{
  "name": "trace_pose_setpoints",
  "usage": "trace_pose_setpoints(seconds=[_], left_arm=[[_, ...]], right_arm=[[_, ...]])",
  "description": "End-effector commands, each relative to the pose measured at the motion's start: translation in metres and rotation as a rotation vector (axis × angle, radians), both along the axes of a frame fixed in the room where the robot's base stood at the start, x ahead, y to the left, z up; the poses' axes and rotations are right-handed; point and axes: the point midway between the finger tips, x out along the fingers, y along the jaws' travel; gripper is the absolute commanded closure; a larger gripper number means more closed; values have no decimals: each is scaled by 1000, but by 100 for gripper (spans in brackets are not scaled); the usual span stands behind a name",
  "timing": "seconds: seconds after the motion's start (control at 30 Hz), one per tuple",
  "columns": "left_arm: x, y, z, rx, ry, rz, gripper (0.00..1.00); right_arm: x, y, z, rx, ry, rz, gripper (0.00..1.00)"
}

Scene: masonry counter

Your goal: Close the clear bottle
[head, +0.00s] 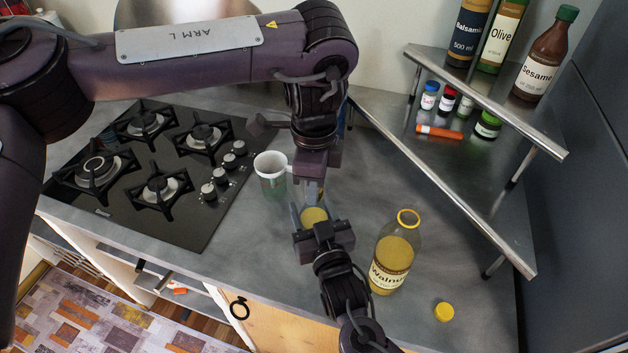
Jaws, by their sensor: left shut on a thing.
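A clear bottle (393,262) with yellow contents and a "Walnut" label stands upright on the counter, at the right of my grippers. Its yellow-ringed mouth shows no cap. A yellow cap (445,312) lies on the counter to its right. My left gripper (312,192) points down near the middle, shut on a partly hidden clear thing with yellow contents (314,215). My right gripper (316,222) comes up from below, right at that same thing. Whether its fingers touch the thing is hidden. Both grippers are apart from the Walnut bottle.
A pale mug (271,170) stands close left of my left gripper. A black gas hob (150,170) fills the left counter. A metal corner shelf (480,95) at the right holds Balsamic, Olive and Sesame bottles, with small jars below.

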Motion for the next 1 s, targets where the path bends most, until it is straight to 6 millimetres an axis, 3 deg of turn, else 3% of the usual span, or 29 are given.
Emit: trace_pose_setpoints(seconds=[1.0], left_arm=[[1,0,-1,2,-2,-2277,98]], right_arm=[[0,0,0,0,-1,1,100]])
